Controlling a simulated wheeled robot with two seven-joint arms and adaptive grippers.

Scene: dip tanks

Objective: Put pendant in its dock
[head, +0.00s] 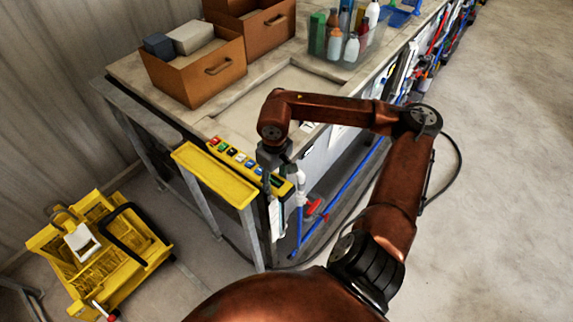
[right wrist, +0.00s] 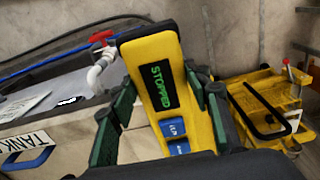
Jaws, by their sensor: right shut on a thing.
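The pendant (head: 238,163) is a long yellow control box with a row of coloured buttons and a dark display near one end. In the right wrist view the pendant (right wrist: 149,62) fills the middle; its display reads STOPPED, with blue buttons below. My right gripper (head: 274,168) is over the display end of the pendant. In the right wrist view its dark green fingers (right wrist: 163,107) stand on both sides of the pendant, shut on it. I cannot make out a dock with certainty. My left gripper is not in view.
The workbench (head: 262,95) carries orange-brown boxes (head: 195,75) and a clear bin of bottles (head: 343,40). Pipes with a red valve (head: 313,206) run along the bench. Right floor is clear.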

